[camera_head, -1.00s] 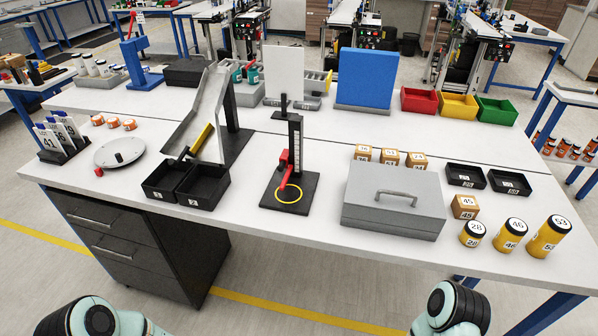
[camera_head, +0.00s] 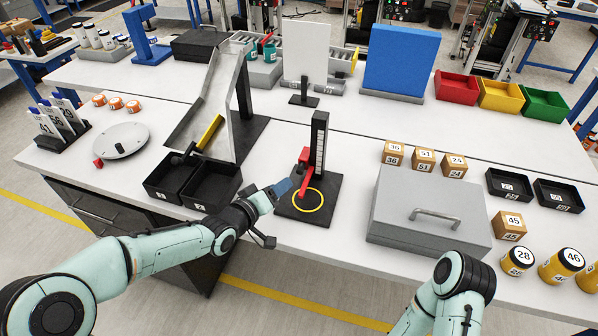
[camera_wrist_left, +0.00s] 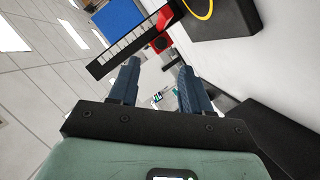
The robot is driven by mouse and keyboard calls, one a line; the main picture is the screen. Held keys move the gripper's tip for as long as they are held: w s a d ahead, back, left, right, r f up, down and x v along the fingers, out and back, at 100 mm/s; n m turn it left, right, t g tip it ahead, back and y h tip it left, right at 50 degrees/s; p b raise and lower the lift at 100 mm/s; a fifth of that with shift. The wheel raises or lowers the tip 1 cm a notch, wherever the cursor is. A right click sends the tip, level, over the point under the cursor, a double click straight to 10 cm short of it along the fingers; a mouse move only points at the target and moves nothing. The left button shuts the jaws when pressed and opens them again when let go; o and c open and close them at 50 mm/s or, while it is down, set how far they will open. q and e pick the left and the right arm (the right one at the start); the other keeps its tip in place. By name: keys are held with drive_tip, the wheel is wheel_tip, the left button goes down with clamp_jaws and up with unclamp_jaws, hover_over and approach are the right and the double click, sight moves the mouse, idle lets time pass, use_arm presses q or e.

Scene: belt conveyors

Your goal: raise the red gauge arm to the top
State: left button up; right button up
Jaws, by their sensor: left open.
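The red gauge arm (camera_head: 305,170) is on the black upright gauge post (camera_head: 320,140), which has a white scale and stands on a black base (camera_head: 330,208). The arm sits in the lower part of the post, above a yellow ring (camera_head: 308,209) on the base. In the left wrist view the red arm (camera_wrist_left: 161,22) is beyond the fingers, beside the scaled post (camera_wrist_left: 122,50). My left gripper (camera_head: 279,190) is at the left edge of the base, apart from the arm; in the wrist view its fingers (camera_wrist_left: 157,78) are open and empty. My right gripper is out of view.
Two black bins (camera_head: 211,184) and a metal chute (camera_head: 209,105) stand left of the gauge. A grey lidded box (camera_head: 385,225) stands to its right. A white panel (camera_head: 306,63) is behind it. Some bare white table lies around the gauge.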

sight(299, 172)
use_arm(q)
drive_tip(key=p+x, duration=0.1)
drive_tip(key=x, duration=0.9)
drive_tip(key=shift+w+f+p, duration=0.1)
drive_tip(key=shift+w+p, duration=0.05)
drive_tip(key=shift+p, duration=0.2)
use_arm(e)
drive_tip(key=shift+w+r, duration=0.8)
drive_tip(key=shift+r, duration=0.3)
use_arm(q)
clamp_jaws()
